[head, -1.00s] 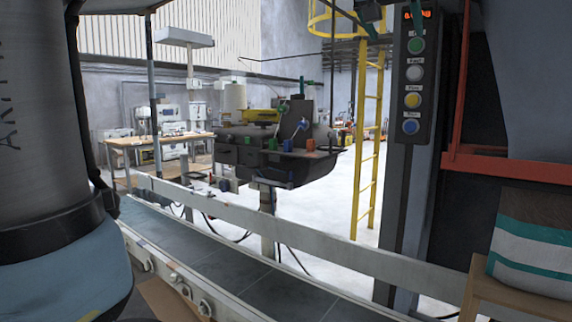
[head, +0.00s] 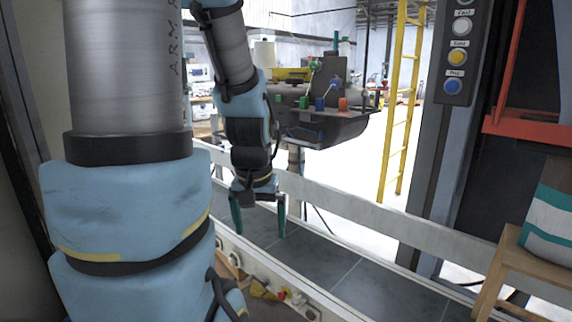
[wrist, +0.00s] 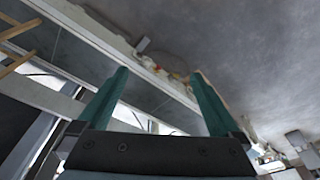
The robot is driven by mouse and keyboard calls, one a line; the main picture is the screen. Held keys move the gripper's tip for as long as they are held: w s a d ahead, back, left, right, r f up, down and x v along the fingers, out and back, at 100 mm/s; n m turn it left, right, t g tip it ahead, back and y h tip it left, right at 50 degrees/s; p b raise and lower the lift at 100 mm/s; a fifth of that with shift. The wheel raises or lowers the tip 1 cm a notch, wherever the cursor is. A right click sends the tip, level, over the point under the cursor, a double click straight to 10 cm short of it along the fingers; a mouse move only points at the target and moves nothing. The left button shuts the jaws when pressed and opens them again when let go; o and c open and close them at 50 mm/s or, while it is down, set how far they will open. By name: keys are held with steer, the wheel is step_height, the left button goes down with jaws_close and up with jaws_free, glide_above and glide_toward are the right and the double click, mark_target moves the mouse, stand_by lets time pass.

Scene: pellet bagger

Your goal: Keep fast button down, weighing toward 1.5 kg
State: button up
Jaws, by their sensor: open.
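The dark button panel (head: 466,50) is on the grey post at the upper right of the head view. It carries a white button (head: 461,27), a yellow button (head: 457,57) and a blue button (head: 453,86). A green button (head: 464,3) is cut off at the top edge. The labels are too blurred to tell which is the fast button, and the weight display is out of view. My gripper (head: 259,232) points down over the conveyor, open and empty, well left of the panel and touching no button. Its spread green fingers also show in the wrist view (wrist: 160,74).
The conveyor (head: 362,285) runs along the front, with a pale rail (head: 350,215) behind it. A teal-striped bag (head: 545,235) rests on a wooden stool (head: 520,262) at right. A red frame (head: 525,130) and yellow ladder (head: 400,110) stand near the panel.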

steer(key=shift+s+a+f, duration=0.3)
steer(key=shift+s+f, duration=0.05)
steer(key=shift+s, duration=0.15)
steer(key=shift+s+a+f, duration=0.3)
steer(key=shift+s+f, duration=0.05)
steer(key=shift+s, duration=0.15)
steer(key=shift+c, duration=0.2)
jaws_close()
stand_by(0.6)
stand_by(1.0)
